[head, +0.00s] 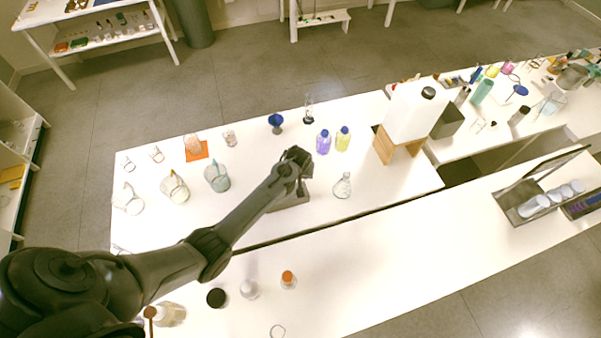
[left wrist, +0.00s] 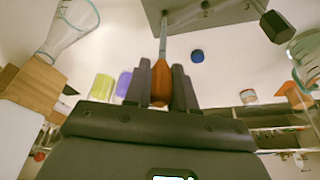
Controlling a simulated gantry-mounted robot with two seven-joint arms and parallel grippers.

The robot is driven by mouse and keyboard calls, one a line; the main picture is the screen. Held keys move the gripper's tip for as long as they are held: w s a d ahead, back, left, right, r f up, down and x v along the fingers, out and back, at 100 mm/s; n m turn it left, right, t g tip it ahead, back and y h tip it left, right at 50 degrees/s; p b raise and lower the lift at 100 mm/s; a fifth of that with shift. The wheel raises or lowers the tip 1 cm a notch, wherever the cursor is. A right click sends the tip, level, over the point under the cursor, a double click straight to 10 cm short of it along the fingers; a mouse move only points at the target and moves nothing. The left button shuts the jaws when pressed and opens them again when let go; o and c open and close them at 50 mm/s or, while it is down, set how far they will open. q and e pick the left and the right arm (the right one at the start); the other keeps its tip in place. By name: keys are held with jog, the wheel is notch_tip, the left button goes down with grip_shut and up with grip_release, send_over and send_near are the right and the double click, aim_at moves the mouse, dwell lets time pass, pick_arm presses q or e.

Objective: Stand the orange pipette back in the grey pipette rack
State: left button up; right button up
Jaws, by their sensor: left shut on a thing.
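My left gripper (head: 299,160) is above the back of the grey rack (head: 291,203) on the white bench in the head view. In the left wrist view my left gripper (left wrist: 161,88) is shut on the orange pipette (left wrist: 161,76), with its orange bulb between the fingers. The pipette's thin grey stem (left wrist: 164,38) points away from the gripper and meets the edge of the grey rack (left wrist: 185,14). I cannot tell whether its tip is in a slot or only in front of the rack. The pipette is hidden in the head view. My right gripper is in neither view.
A clear flask (head: 342,187) stands right of the rack; purple (head: 323,143) and yellow (head: 343,139) bottles stand behind. A beaker (head: 217,178) is to the left. A dark-ended rod (left wrist: 277,27) is beside the rack in the wrist view.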

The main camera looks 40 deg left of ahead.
pick_arm(q)
jog(key=shift+f, duration=0.25)
dwell(0.5)
jog(key=shift+f, duration=0.3)
dwell(0.4)
jog(key=shift+f, duration=0.35)
jog(key=shift+f+b, duration=0.6)
jog(key=shift+f, duration=0.5)
jog(key=shift+f+b, duration=0.3)
jog(key=shift+b, duration=0.15)
jog(key=shift+f+b, duration=0.5)
jog(key=shift+f, duration=0.25)
jog(key=shift+f, duration=0.1)
